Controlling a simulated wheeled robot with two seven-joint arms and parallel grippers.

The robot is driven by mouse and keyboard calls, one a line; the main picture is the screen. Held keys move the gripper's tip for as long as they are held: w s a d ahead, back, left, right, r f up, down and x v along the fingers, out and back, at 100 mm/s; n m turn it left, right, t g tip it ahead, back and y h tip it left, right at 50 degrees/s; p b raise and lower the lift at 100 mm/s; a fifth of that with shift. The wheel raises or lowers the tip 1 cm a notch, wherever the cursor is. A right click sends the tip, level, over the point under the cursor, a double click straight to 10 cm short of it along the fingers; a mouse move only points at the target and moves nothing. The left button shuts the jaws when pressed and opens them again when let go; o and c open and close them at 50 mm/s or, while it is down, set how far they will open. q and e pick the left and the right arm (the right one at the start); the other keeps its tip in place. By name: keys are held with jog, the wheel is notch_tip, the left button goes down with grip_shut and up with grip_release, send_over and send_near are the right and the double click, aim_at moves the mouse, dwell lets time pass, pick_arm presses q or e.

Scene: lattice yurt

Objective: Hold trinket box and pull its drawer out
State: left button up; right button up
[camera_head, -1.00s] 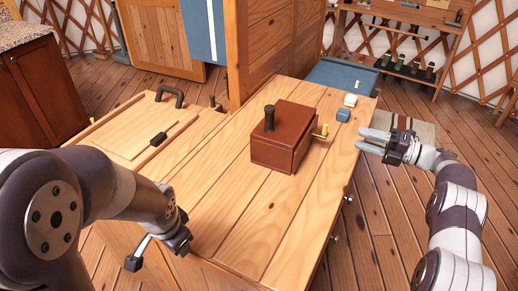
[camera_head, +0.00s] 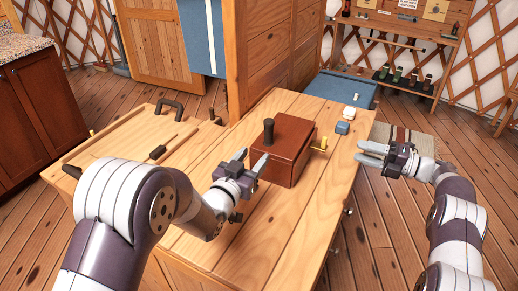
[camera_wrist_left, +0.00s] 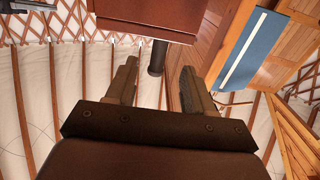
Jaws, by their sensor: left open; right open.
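The trinket box (camera_head: 292,158) is a reddish-brown block on the wooden worktop, with a dark upright post (camera_head: 268,133) at its left side. A brass-yellow knob (camera_head: 320,144) sticks out of its right side; the drawer front is mostly turned away. My left gripper (camera_head: 250,160) is open and empty at the box's left, its fingers pointing toward the post. In the left wrist view the box (camera_wrist_left: 150,14) is at the top and the post (camera_wrist_left: 156,58) shows between the open fingers, beyond their tips. My right gripper (camera_head: 363,153) is open and empty, right of the knob and apart from it.
A white block (camera_head: 349,113) and a blue block (camera_head: 342,128) lie behind the box near the worktop's right edge. A board with a dark handle (camera_head: 172,100) is at the left. A wooden panel (camera_head: 275,60) rises behind. The front worktop is clear.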

aim_at(267, 141)
pick_arm(q)
jog(key=x, duration=1)
jog(key=shift+w, duration=0.1)
grip_shut()
jog(key=shift+f, duration=0.1)
dwell(0.6)
